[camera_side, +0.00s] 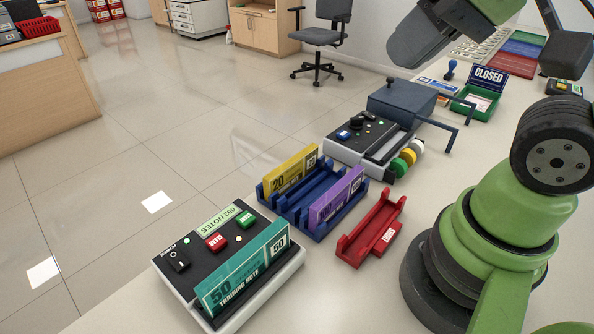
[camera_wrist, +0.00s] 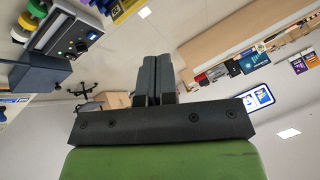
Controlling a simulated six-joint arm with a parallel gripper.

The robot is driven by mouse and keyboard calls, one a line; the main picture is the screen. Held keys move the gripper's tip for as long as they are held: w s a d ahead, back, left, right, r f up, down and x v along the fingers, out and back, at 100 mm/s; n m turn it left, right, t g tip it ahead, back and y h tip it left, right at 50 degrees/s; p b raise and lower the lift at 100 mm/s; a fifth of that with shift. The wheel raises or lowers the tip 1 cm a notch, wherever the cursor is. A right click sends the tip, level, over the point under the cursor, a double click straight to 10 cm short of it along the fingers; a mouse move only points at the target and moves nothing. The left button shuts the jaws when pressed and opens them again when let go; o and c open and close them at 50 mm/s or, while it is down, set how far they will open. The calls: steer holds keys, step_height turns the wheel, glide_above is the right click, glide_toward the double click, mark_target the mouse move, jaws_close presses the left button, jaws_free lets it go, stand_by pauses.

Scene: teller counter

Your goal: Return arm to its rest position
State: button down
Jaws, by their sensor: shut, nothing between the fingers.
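My gripper (camera_wrist: 153,72) shows in the wrist view as two dark fingers standing close together above a black crossbar with screws. It is shut with nothing between the fingers. In the side view the dark end of my green arm (camera_side: 418,36) hangs at the top, above the counter and apart from the things on it. The fingertips are hard to make out there. The wrist view is tilted and looks out across the room, with the counter things along its upper left.
A note machine (camera_side: 182,245) holds a teal 50 note block (camera_side: 245,268). A blue tray (camera_side: 329,226) holds yellow (camera_side: 290,171) and purple (camera_side: 336,198) blocks. A red holder (camera_side: 367,240) is empty. Behind are a coin machine (camera_side: 345,150), grey box (camera_side: 400,103) and CLOSED sign (camera_side: 488,78).

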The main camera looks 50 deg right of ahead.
steer(key=shift+s+d+f+t, duration=0.15)
steer(key=shift+s+t, duration=0.15)
steer(key=shift+s, duration=0.3)
steer(key=c, duration=1.8)
jaws_free()
stand_by(2.2)
